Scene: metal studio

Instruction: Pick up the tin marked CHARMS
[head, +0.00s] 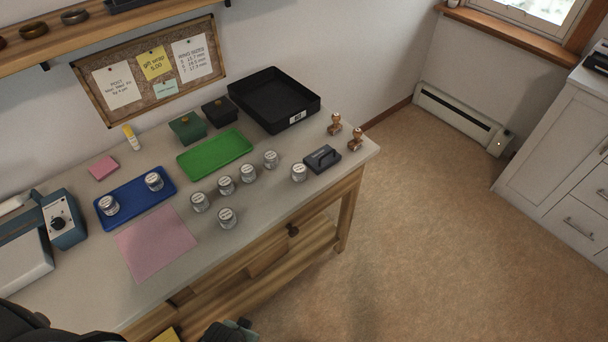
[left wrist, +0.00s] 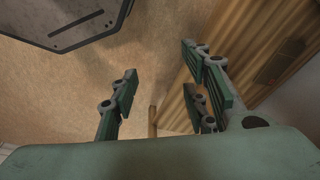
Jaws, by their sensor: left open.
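Several small round silver tins with pale labels stand on the workbench in the head view. Two are on the blue tray, one at its left end (head: 109,206) and one at its right end (head: 154,182). The others stand on the bare top, among them a front tin (head: 227,218) and a right tin (head: 299,173). The labels are too small to read, so I cannot tell which is CHARMS. My left gripper (left wrist: 160,72) is open and empty in the left wrist view, with floor and bench wood beyond it. My right gripper is not identifiable.
The blue tray (head: 133,192), pink sheet (head: 156,244), green tray (head: 215,154) and black bin (head: 274,96) lie on the workbench (head: 90,300). A black stamp pad (head: 322,158) sits beside the right tin. Wooden stamps (head: 335,124) stand near the right edge. Floor at right is clear.

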